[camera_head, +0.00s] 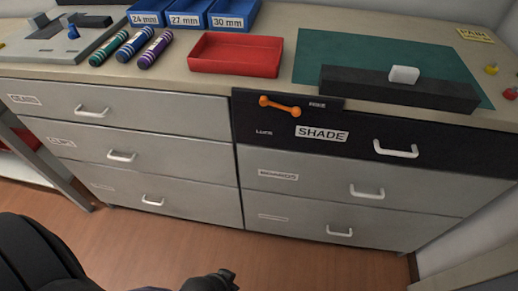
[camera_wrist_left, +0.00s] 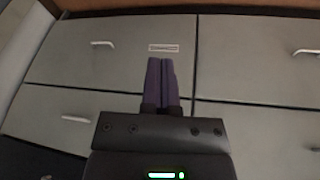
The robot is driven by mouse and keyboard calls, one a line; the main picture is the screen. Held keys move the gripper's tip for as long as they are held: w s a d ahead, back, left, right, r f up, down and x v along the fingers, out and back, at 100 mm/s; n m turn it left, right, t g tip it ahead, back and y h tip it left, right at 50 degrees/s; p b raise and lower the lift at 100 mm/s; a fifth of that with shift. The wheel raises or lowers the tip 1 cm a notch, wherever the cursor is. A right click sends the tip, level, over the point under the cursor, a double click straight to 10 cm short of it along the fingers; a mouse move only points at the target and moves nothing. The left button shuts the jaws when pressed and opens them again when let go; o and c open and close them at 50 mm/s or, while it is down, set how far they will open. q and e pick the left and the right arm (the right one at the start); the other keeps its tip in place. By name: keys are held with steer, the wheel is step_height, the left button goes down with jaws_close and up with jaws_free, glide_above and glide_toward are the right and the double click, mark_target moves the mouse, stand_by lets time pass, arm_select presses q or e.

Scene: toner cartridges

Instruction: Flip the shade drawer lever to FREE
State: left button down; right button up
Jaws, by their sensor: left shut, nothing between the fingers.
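The shade drawer (camera_head: 350,143) is the black top-right drawer in the head view, and it is shut. Its orange lever (camera_head: 280,106) lies near horizontal at the drawer's upper left, sloping slightly down to the right. A small blurred label sits to its right and another below it; I cannot read them surely. My left gripper (camera_wrist_left: 161,62) is shut and empty in the left wrist view, in front of grey drawer fronts and apart from the lever. A dark part of mine (camera_head: 210,281) shows at the head view's bottom edge. My right gripper is not in view.
White handles, such as the shade drawer's handle (camera_head: 396,149), stick out from the drawers. On the countertop are a red tray (camera_head: 236,55), a green mat (camera_head: 335,58), a black bar (camera_head: 370,84), blue bins (camera_head: 188,14) and several cartridges (camera_head: 131,44). The floor in front is clear.

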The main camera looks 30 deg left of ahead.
arm_select(q)
steer(key=w+d+r+n+t, duration=0.1)
steer(key=w+n+t, duration=0.1)
steer(key=w, duration=0.2)
steer(key=n+t+h+b, duration=0.1)
steer(key=n+t+b, duration=0.1)
steer(key=n+t, duration=1.9)
glide_toward(281, 107)
steer(key=s+d+f+n+g, duration=0.2)
steer(key=s+f+n+g, duration=0.1)
steer(key=s, duration=0.4)
steer(key=shift+n, duration=0.3)
steer(key=x, duration=1.4)
steer(key=shift+w+d+r, duration=0.1)
steer(key=shift+r, duration=0.05)
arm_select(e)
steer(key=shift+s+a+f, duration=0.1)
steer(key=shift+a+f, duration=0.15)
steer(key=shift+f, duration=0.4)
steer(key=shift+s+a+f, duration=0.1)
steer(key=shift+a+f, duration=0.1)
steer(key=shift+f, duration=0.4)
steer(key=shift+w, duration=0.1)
